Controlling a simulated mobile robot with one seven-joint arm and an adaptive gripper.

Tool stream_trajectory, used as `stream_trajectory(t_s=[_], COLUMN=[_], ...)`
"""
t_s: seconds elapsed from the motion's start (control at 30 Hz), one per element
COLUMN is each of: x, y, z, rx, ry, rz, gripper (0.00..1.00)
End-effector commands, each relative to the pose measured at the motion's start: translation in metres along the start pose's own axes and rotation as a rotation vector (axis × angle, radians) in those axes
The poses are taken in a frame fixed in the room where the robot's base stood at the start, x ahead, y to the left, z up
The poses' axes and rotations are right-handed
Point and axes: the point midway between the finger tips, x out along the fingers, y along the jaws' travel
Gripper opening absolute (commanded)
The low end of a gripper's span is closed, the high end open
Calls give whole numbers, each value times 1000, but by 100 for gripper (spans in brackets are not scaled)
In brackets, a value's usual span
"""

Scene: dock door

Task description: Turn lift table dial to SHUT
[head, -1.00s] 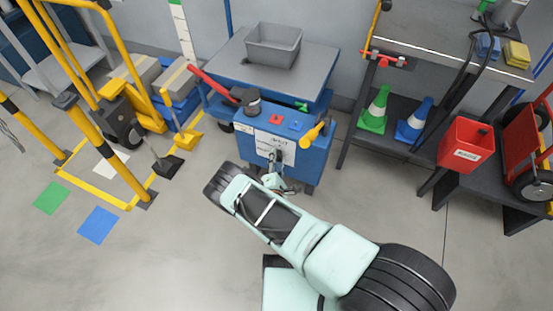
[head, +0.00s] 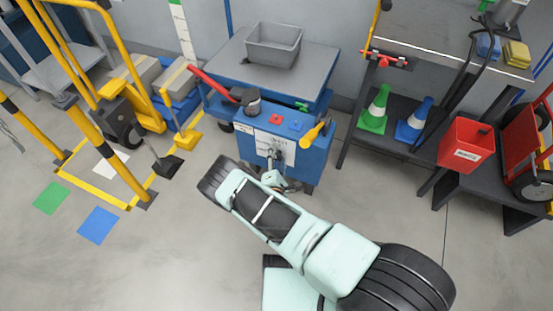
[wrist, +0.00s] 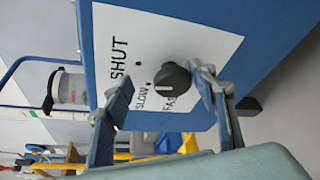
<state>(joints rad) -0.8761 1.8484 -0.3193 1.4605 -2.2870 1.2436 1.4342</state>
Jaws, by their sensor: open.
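The lift table dial is a round black knob (wrist: 172,82) on a white label plate (wrist: 160,42) with the words SHUT, SLOW and FAST, in the wrist view. SHUT reads sideways, left of the knob; SLOW and FAST are nearer to it. I cannot tell where the knob points. My gripper (wrist: 165,86) is open, with one finger on each side of the knob in the picture and gaps showing between. The plate is on the front of the blue lift table box (head: 312,155) in the head view, where my arm partly hides the dial.
On the box top are a red button (head: 294,125), a yellow handle (head: 313,134) and a dark round part (head: 251,104). A grey bin (head: 273,46) stands on the lift table (head: 228,62). Yellow rails (head: 101,150) are left. A red bin (head: 466,145) and shelving are right.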

Motion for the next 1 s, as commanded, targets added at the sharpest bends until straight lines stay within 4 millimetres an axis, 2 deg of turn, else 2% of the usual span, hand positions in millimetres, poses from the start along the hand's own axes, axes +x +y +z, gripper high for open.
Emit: stream_trajectory(t_s=[0.03, 0.23, 0.4, 0.63, 1.0], x=[-1, -6, -11, -15, -15], y=[12, 48, 66, 74, 73], z=[2, 15, 26, 34, 36], rx=[2, 7, 7, 3, -1], ry=[1, 4, 4, 3, -3], rz=[10, 22, 17, 12, 6], gripper=[50, 50, 50, 50, 50])
